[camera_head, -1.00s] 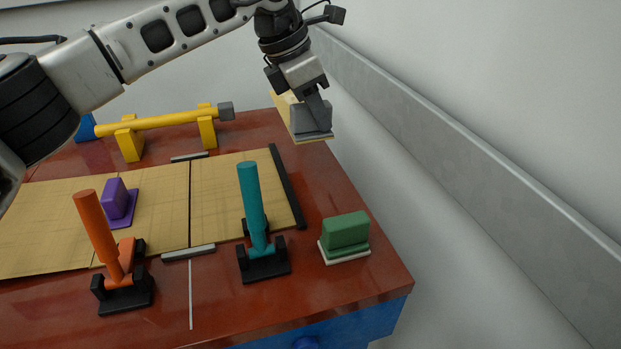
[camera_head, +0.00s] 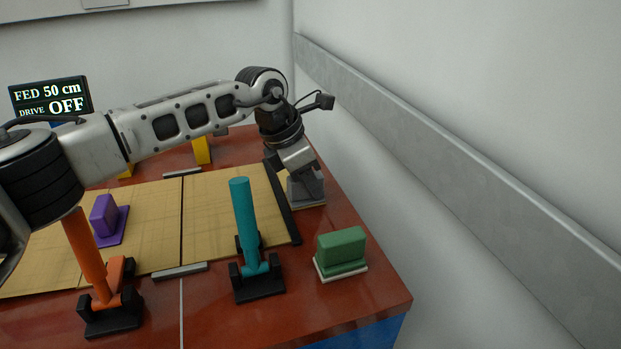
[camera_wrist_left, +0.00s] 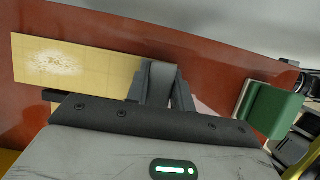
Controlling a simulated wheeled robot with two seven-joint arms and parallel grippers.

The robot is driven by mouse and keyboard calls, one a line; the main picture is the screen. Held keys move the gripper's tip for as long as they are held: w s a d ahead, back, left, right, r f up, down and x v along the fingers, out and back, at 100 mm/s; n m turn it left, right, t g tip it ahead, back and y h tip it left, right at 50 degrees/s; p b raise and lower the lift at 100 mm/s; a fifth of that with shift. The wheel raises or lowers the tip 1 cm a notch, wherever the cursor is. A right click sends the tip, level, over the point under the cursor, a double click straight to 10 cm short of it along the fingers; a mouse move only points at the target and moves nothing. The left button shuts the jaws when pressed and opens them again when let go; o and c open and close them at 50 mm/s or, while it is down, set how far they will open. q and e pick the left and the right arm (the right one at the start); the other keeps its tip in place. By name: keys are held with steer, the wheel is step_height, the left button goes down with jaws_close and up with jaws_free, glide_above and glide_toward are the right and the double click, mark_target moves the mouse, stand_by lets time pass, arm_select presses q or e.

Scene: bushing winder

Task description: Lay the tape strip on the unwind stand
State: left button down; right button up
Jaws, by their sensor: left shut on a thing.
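My left gripper (camera_head: 306,180) is shut on the tape strip and holds it low at the right edge of the table. In the left wrist view the strip (camera_wrist_left: 100,62) is a long tan band with a whitish speckled patch, reaching left from the fingers (camera_wrist_left: 160,84). In the head view only a pale edge of the strip (camera_head: 310,205) shows, under a grey piece at the fingertips. I cannot tell whether the strip touches the table. I cannot tell for sure which thing is the unwind stand. My right gripper is not in view.
A tan sheet (camera_head: 215,205) lies left of the gripper, ending at a black bar (camera_head: 282,203). A teal post (camera_head: 245,220), an orange post (camera_head: 85,255), a green block (camera_head: 342,252) and a purple block (camera_head: 106,217) stand around. The wall is close on the right. A display (camera_head: 50,98) reads DRIVE OFF.

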arm_select(q)
steer(key=c, duration=0.8)
jaws_free()
steer(key=shift+o, duration=0.2)
steer(key=v, duration=1.2)
steer(key=shift+b, duration=0.35)
steer(key=shift+r, duration=0.15)
